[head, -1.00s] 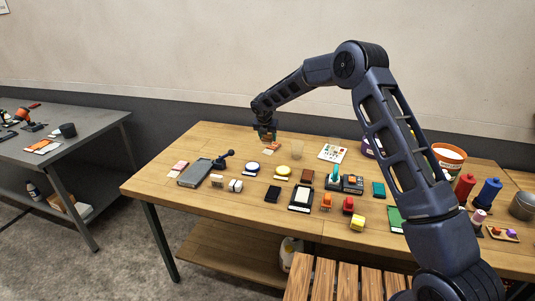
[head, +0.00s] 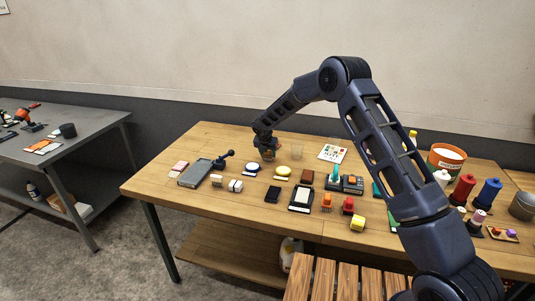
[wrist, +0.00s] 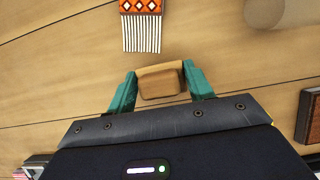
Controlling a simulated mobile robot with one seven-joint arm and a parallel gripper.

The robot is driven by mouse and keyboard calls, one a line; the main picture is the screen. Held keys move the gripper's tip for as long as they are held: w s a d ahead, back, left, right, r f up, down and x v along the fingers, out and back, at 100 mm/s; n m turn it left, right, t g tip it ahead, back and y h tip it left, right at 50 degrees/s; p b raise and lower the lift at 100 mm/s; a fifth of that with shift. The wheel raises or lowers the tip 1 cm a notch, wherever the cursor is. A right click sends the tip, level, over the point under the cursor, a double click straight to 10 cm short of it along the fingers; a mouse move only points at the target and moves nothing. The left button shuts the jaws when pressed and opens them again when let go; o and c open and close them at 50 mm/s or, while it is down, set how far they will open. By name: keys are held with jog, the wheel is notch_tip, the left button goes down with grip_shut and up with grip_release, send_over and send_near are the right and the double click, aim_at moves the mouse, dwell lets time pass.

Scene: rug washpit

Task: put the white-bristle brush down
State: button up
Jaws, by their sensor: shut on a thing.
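My gripper (head: 267,152) is over the back left part of the wooden table (head: 225,141). In the wrist view its teal fingers (wrist: 160,84) are shut on a tan wooden block (wrist: 161,79), which I take to be the back of the white-bristle brush. Its bristles are hidden, and I cannot tell whether it touches the table. An orange patterned piece with white fringe (wrist: 141,24) lies on the table just beyond the held block, apart from it.
A clear cup (head: 297,152) stands right of my gripper. Bare wood surrounds the held block.

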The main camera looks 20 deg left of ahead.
jog(key=shift+f, duration=0.15)
jog(key=o, duration=1)
jog(key=v, duration=1.2)
jog(key=shift+r, duration=0.25)
